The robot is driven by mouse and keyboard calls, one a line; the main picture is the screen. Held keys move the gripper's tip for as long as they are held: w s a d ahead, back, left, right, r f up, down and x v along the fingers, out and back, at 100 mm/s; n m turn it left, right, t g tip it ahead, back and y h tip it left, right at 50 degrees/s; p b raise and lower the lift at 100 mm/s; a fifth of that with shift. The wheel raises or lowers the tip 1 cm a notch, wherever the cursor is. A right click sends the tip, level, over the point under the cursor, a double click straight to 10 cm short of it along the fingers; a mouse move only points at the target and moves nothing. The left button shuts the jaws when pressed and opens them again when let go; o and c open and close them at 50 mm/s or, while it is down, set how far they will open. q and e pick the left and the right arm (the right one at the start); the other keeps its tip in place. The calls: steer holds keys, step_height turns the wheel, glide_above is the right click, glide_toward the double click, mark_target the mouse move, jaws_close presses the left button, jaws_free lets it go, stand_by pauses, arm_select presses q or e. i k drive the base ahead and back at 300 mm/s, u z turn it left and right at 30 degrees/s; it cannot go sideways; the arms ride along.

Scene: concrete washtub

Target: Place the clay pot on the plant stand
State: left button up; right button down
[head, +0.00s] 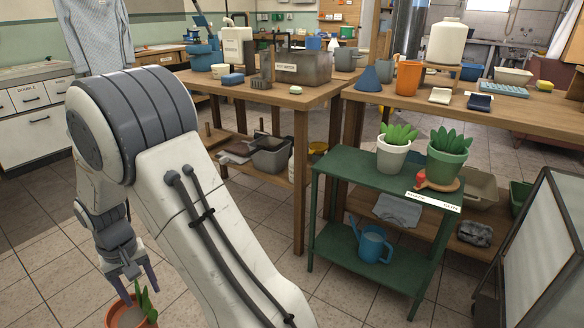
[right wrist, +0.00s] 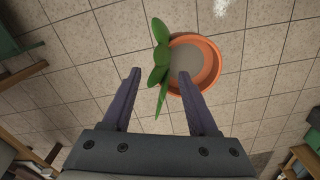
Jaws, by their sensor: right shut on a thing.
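The clay pot (head: 117,317) is orange terracotta with grey soil and green leaves, and it is cut off by the bottom edge of the head view. In the right wrist view the clay pot (right wrist: 207,75) shows from above, beyond the fingertips. My right gripper (head: 130,278) is shut on the potted plant at the lower left; its fingers (right wrist: 160,75) stand apart, with leaves between them and the right fingertip at the rim. The exact contact is hard to see. The green plant stand (head: 335,165) has two shelves and stands right of centre. My left gripper is not in view.
The stand's top holds a white potted plant (head: 393,150), a green potted plant (head: 448,160) and a small red object (head: 421,180). A blue watering can (head: 374,245) is on its lower shelf. Workbenches stand behind; a white framed panel (head: 545,250) is at right. The stand's top left is clear.

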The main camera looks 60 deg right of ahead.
mark_target(346, 156)
steer(key=u, duration=0.25)
steer(key=i, duration=1.5)
steer(key=z, duration=2.85)
